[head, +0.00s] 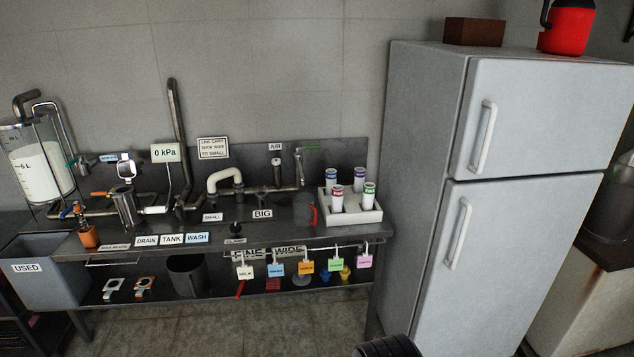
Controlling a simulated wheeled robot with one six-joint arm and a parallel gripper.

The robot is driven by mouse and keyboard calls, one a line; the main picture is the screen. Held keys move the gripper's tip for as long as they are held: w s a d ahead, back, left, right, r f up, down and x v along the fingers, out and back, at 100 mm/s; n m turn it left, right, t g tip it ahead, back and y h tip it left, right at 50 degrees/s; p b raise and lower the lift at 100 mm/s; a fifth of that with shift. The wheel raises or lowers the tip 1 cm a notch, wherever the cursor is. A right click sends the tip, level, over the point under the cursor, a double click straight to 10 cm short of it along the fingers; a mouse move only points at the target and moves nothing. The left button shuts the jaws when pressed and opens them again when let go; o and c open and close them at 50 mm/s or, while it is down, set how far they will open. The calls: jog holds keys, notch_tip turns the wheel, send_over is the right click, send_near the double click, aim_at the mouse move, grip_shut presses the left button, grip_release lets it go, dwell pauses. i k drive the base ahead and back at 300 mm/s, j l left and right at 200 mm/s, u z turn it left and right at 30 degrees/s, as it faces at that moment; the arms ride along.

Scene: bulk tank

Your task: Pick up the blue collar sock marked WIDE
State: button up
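A white tray (366,217) stands at the right end of the steel bench and holds several upright white socks with coloured collars. The back left one (331,178) and the back right one (360,176) both have bluish collars. I cannot tell for sure which is the blue one, and I cannot read WIDE on either. In front of them stand a red-collared sock (337,201) and a green-collared sock (368,198), which partly hide the lower parts of the back ones.
A grey fridge (420,160) stands close to the right of the tray. A grey jug with a red handle (304,210) is just left of it. Pipes (225,180) and labels crowd the bench to the left. Coloured tags (307,266) hang along the front rail.

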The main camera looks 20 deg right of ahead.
aim_at(331, 186)
jog(key=i+l, duration=0.25)
jog(key=i, duration=0.25)
jog(key=i+l+z, duration=0.15)
jog(key=i, duration=0.3)
jog(key=i+l, duration=0.25)
jog(key=i, duration=0.25)
jog(key=i+l+z, duration=0.15)
jog(key=i, duration=0.35)
